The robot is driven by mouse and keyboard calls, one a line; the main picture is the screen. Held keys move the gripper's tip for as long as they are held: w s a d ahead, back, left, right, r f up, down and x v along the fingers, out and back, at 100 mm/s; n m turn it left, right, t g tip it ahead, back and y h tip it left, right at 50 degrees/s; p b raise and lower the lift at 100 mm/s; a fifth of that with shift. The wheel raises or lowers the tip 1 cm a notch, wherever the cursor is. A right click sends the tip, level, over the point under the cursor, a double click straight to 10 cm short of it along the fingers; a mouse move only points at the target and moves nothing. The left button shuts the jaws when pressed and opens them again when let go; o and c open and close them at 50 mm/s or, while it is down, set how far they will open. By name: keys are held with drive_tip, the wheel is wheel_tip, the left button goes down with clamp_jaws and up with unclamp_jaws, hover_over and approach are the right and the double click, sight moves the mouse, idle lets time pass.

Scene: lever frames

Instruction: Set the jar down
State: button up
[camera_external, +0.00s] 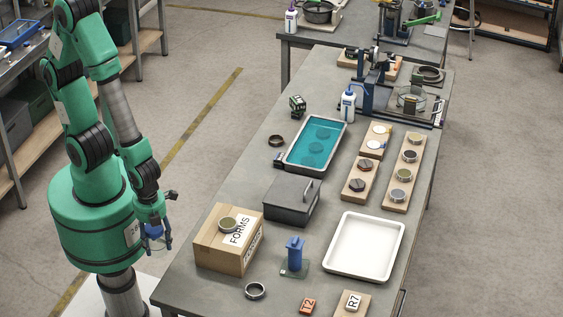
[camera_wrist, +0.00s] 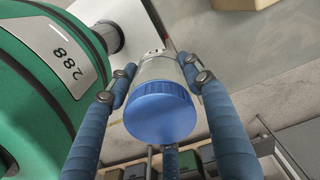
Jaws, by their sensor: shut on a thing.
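The jar (camera_wrist: 160,108) has a blue ridged lid and a pale, see-through-looking body. The jar's blue part (camera_external: 154,230) shows there between the fingers. The jar is clear of any surface in the wrist view, and the fingers hide part of its sides.
The grey workbench (camera_external: 230,290) holds a FORMS box (camera_external: 215,250) with a round tin on top, a dark lidded box (camera_external: 285,205), a blue stand (camera_external: 295,255), a white tray (camera_external: 343,262) and a teal-filled tray (camera_external: 305,158). Bare bench lies near its front left corner.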

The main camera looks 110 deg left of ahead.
drive_tip(key=w+d, duration=0.1)
drive_tip(key=w, duration=0.3)
drive_tip(key=w+d+f+b, duration=0.1)
drive_tip(key=w+d, duration=0.1)
drive_tip(key=w, duration=0.3)
drive_tip(key=w+d, duration=0.1)
drive_tip(key=w, duration=0.4)
drive_tip(key=shift+w+d+f, duration=0.15)
drive_tip(key=shift+d+f, duration=0.05)
drive_tip(key=shift+d, duration=0.1)
drive_tip(key=shift+w+d, duration=0.1)
drive_tip(key=shift+w, duration=0.15)
drive_tip(key=shift+w+f+b, duration=0.15)
drive_tip(key=shift+f+b, duration=0.45)
drive_tip(key=shift+f, duration=1.2)
drive_tip(key=shift+f, duration=0.15)
drive_tip(key=o, duration=1.2)
drive_tip(key=shift+o, duration=0.2)
